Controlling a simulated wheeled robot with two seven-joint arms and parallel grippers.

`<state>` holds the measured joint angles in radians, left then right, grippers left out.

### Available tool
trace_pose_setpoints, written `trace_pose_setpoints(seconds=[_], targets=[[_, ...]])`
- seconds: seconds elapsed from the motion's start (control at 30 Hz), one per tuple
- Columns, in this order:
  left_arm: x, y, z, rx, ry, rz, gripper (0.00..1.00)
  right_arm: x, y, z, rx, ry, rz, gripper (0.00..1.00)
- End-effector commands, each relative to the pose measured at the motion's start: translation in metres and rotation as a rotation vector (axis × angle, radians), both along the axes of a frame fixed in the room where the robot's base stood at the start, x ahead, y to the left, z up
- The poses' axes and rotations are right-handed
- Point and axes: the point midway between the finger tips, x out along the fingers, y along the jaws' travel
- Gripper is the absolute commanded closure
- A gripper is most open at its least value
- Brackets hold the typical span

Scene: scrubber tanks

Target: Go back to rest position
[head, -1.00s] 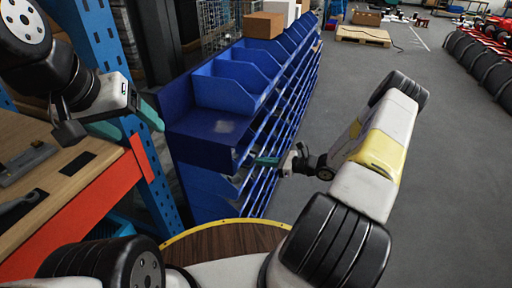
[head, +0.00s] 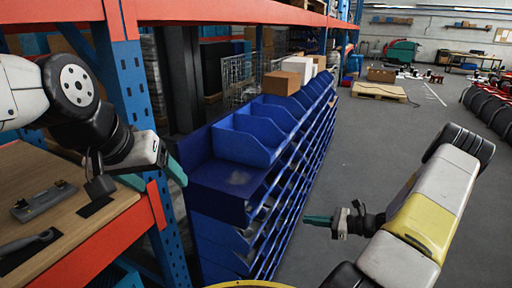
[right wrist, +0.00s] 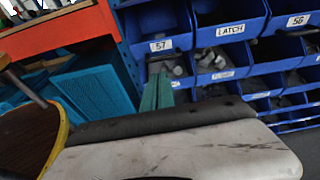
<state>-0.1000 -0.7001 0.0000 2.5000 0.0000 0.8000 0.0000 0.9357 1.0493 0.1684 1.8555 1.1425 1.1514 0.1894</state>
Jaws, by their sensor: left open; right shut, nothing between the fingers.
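The wooden worktop (head: 60,215) with an orange edge holds a grey bracket-like part (head: 44,201) and a dark tool. Cardboard boxes (head: 283,82) stand on the rack. Grey floor (head: 400,120) is open to the right, with a pallet (head: 379,91) farther off.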

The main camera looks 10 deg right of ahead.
Motion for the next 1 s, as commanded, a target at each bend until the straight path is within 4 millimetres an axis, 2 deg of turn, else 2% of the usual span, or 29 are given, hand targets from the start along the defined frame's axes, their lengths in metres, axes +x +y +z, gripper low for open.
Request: trace_pose_setpoints(seconds=[0.17, 0.37, 0.5, 0.7, 1.0], targets=[[0.000, 0.000, 0.000, 0.000, 0.000, 0.000, 0.28, -0.003, 0.028, 0.056, -0.178, -0.088, 0.202, 1.00], [0.000, 0.000, 0.000, 0.000, 0.000, 0.000, 0.28, -0.026, 0.067, 0.128, -0.452, -0.234, 0.491, 1.00], [0.000, 0.000, 0.000, 0.000, 0.000, 0.000, 0.28, -0.049, 0.088, 0.173, -0.643, -0.351, 0.673, 1.00], [0.000, 0.000, 0.000, 0.000, 0.000, 0.000, 0.28, -0.088, 0.111, 0.230, -0.916, -0.541, 0.901, 1.00], [0.000, 0.000, 0.000, 0.000, 0.000, 0.000, 0.28, -0.150, 0.127, 0.301, -1.324, -0.870, 1.150, 1.00]])
